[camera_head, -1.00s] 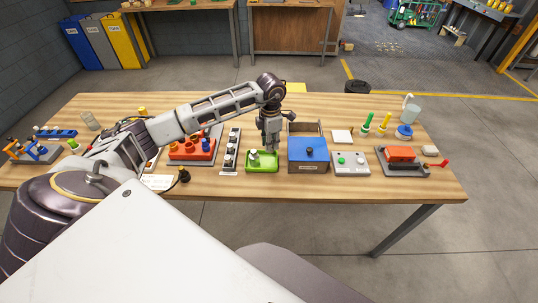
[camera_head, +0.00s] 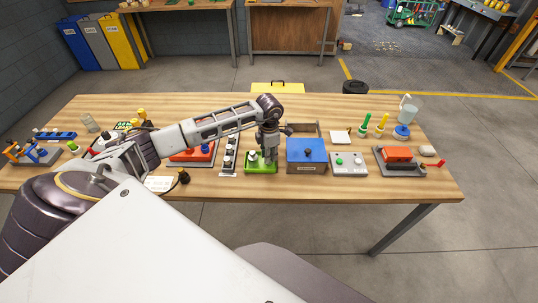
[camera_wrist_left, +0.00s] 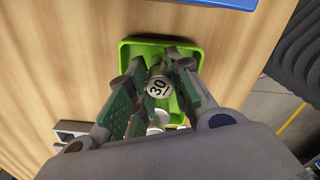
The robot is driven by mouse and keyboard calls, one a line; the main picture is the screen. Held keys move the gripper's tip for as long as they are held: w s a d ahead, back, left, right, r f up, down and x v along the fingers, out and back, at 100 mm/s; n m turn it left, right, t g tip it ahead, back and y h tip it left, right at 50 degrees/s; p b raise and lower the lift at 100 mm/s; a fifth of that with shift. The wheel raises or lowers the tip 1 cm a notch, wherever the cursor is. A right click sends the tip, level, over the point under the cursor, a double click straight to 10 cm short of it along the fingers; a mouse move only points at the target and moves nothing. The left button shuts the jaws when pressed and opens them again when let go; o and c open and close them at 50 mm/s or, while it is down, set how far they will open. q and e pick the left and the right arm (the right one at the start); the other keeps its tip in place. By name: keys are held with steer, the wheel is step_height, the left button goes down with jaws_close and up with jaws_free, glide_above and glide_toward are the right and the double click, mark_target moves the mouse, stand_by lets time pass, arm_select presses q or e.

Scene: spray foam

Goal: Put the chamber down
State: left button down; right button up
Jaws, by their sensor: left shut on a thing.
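My left gripper (camera_head: 269,163) is at the green tray (camera_head: 250,171), reaching down from above. In the left wrist view the left gripper (camera_wrist_left: 160,78) is shut on a small pale cylinder marked "30", the chamber (camera_wrist_left: 158,88), held between its green-padded fingers. The green tray also shows behind it in the wrist view (camera_wrist_left: 130,48). Another white round piece (camera_wrist_left: 160,118) shows in the tray near the chamber. I cannot tell whether the chamber touches the tray floor. My right gripper is not in view.
A blue-lidded box (camera_head: 307,150) stands close to the right of the tray. A narrow grey rack (camera_head: 229,157) stands close to its left. A grey button panel (camera_head: 348,164) is farther right. The table's front edge in front of the tray is clear.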

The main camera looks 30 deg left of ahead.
arm_select(q)
steer(key=shift+f, duration=0.35)
steer(key=shift+s+f+b, duration=0.2)
steer(key=shift+f+b, duration=0.25)
steer(key=shift+f, duration=0.05)
steer(key=c, duration=1.3)
jaws_free()
steer(key=shift+c, duration=0.2)
steer(key=shift+o, duration=0.2)
steer(key=shift+w+f, duration=0.15)
steer(key=shift+r, duration=0.3)
steer(key=shift+r+p, duration=0.35)
steer(key=shift+p, duration=0.1)
step_height(320, 180, up, 12)
steer(key=b, duration=0.2)
